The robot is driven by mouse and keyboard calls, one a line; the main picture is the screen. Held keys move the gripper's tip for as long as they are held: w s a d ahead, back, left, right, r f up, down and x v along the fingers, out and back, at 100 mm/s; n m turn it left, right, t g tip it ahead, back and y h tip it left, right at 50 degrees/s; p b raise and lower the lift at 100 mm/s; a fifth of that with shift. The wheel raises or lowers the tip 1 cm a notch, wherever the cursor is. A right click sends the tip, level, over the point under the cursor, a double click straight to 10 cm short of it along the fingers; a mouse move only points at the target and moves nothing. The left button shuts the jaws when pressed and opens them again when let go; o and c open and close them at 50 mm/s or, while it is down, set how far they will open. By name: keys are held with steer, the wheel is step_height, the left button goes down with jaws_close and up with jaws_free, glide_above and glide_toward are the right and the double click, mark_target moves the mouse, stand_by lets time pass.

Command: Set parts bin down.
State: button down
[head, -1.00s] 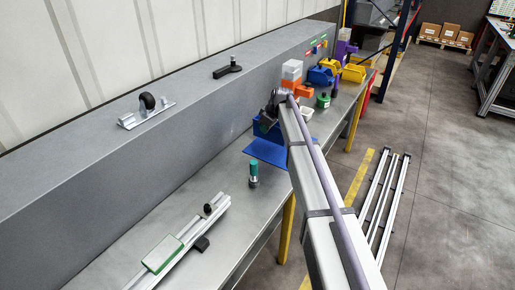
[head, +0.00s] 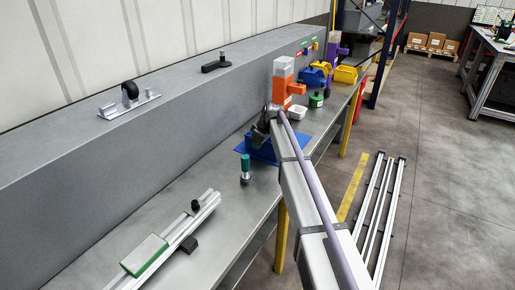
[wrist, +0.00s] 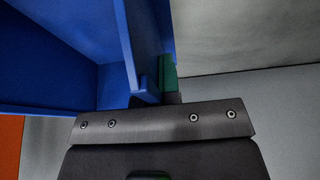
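The blue parts bin (head: 262,141) is at the end of my arm, low over the blue mat (head: 240,149) on the grey bench. I cannot tell whether its base touches the mat. My gripper (head: 264,126) is at the bin's far side, partly hidden by my arm. In the wrist view the bin (wrist: 55,60) fills the upper left, with its wall reaching my gripper (wrist: 160,83). A green finger pad lies against that wall, so the gripper looks shut on it; the other finger is hidden.
An orange bin with a clear box (head: 284,88) stands just beyond, near a white bowl (head: 297,112) and a green-based bottle (head: 316,99). A teal-capped tool (head: 245,169) stands nearer. Aluminium profiles (head: 165,245) lie on the near bench. A grey wall (head: 130,150) runs behind.

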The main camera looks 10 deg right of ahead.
steer(key=shift+f, duration=0.25)
steer(key=c, duration=1.3)
jaws_free()
steer(key=shift+r, duration=0.1)
